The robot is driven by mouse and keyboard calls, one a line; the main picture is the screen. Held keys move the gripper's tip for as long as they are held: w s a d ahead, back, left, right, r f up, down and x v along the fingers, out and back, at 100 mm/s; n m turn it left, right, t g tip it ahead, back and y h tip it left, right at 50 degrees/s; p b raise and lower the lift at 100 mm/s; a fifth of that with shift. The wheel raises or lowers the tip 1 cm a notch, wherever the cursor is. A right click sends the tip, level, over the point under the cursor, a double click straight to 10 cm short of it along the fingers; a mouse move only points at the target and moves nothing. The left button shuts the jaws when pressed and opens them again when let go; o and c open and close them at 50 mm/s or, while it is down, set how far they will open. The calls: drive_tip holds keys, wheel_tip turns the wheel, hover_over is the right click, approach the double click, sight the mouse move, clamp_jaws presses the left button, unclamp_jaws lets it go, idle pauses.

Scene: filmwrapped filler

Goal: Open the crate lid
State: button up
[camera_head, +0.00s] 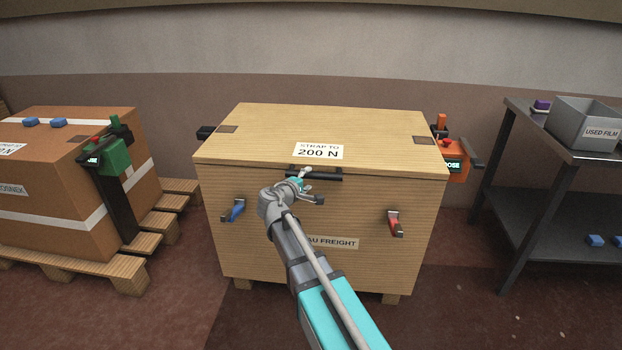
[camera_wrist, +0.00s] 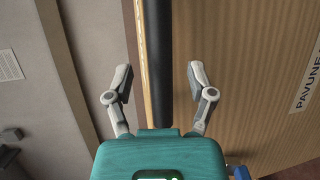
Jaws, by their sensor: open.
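The wooden crate (camera_head: 250,255) stands in the middle of the head view with its lid (camera_head: 260,130) down. A black bar handle (camera_head: 330,178) runs along the lid's front edge; it also fills the middle of the wrist view (camera_wrist: 158,60). My gripper (camera_head: 309,183) is at this handle. In the wrist view my gripper (camera_wrist: 158,78) is open, one finger on each side of the bar, with gaps visible. A blue-handled latch (camera_head: 237,210) is on the left of the crate's front and a red-handled latch (camera_head: 393,221) on the right. My arm hides part of the front.
An orange device (camera_head: 456,160) sits at the crate's right side. A strapped brown box (camera_head: 50,200) with a green tool (camera_head: 115,157) stands on a pallet at left. A metal table (camera_head: 545,130) with a grey bin (camera_head: 582,122) is at right. Red floor lies between.

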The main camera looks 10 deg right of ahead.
sight(310, 177)
drive_tip(key=shift+x, duration=1.9)
drive_tip(key=shift+c, duration=0.3)
clamp_jaws()
drive_tip(key=shift+a, duration=0.1)
